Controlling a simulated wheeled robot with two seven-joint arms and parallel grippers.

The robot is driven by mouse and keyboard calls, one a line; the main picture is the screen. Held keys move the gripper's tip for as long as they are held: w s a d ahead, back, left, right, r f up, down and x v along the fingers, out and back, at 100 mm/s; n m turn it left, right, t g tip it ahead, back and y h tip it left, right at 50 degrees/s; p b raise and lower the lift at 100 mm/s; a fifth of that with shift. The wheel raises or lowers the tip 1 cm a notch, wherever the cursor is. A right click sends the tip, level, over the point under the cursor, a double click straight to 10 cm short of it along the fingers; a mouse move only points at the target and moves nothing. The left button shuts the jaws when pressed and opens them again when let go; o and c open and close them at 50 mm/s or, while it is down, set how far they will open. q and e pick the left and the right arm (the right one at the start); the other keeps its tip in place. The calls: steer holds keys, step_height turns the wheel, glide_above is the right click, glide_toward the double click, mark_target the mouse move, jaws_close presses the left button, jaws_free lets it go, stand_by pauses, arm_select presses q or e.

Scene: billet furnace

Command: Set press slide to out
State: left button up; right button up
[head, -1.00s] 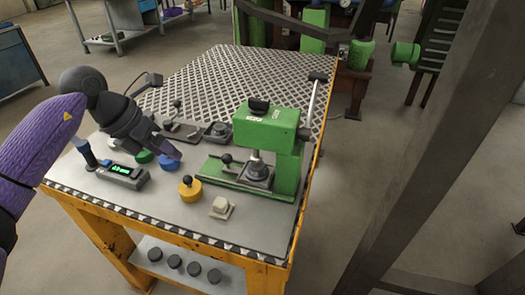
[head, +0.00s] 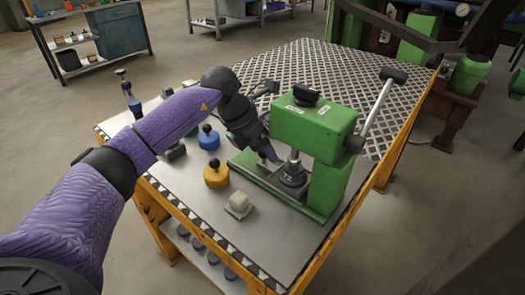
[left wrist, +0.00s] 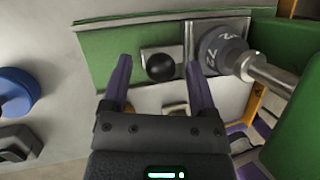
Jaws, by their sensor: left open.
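The green press (head: 318,135) stands at the right of the bench, its lever (head: 378,105) raised. Its slide has a black ball knob (left wrist: 160,67) on a small grey plate. A dark round die (head: 293,174) sits beside it, below the press ram, and also shows in the left wrist view (left wrist: 222,50). My left gripper (head: 270,158) is open and low in front of the press. In the left wrist view its two fingers (left wrist: 159,75) appear on either side of the knob; I cannot tell whether they touch it. In the head view my gripper hides the knob.
A yellow knobbed piece (head: 216,175), a blue one (head: 208,138) and a pale block (head: 239,204) stand on the bench left of the press. Dark pucks (head: 198,243) lie on the lower shelf.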

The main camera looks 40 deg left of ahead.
arm_select(q)
jaws_close()
steer(key=shift+r, duration=0.1)
stand_by(1.3)
